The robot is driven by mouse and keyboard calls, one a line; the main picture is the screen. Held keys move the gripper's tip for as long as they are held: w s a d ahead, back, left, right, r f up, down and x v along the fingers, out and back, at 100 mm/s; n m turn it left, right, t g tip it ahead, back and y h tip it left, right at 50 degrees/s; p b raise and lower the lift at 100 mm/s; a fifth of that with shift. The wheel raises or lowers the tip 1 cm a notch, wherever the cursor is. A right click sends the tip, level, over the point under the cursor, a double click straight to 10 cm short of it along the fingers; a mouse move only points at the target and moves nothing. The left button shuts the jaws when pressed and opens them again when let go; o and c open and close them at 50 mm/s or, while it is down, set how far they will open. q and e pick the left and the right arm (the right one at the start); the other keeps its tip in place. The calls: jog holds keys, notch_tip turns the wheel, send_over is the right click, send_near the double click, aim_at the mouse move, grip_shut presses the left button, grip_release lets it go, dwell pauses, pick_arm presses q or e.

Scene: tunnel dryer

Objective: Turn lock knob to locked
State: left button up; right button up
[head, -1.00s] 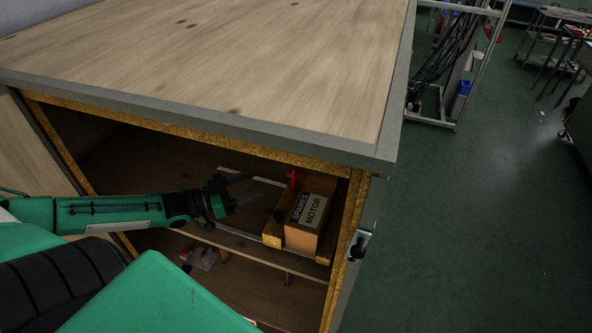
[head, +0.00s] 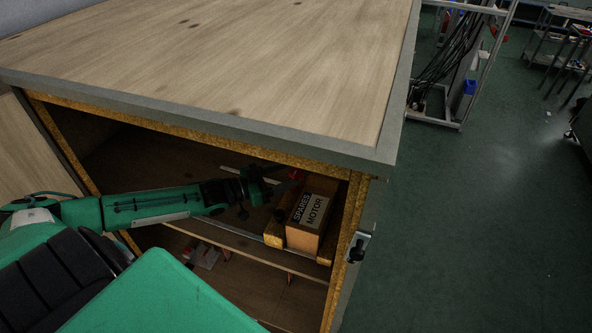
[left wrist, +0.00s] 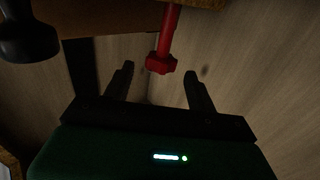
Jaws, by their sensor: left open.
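A red knob (head: 297,175) stands inside the open cabinet, just behind the box labelled SPARES MOTOR. My left gripper (head: 274,180) reaches into the cabinet from the left, its fingertips close to the red knob. In the left wrist view the red knob (left wrist: 160,64) on its red stem lies ahead, between the two spread fingers of my left gripper (left wrist: 160,71). The gripper is open and I see no contact. A black knob (left wrist: 28,35) shows at the upper left of that view. I cannot tell from its look which knob is the lock knob. My right gripper is out of view.
The SPARES MOTOR box (head: 311,212) stands right of my gripper on the shelf. The cabinet's wooden top (head: 220,70) overhangs the opening. A metal latch plate with a black part (head: 357,247) is on the right edge. Open floor lies to the right.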

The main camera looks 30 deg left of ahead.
aim_at(290, 174)
pick_arm(q)
jog(key=shift+p+x, duration=0.4)
jog(key=shift+x, duration=1.65)
jog(key=c, duration=1)
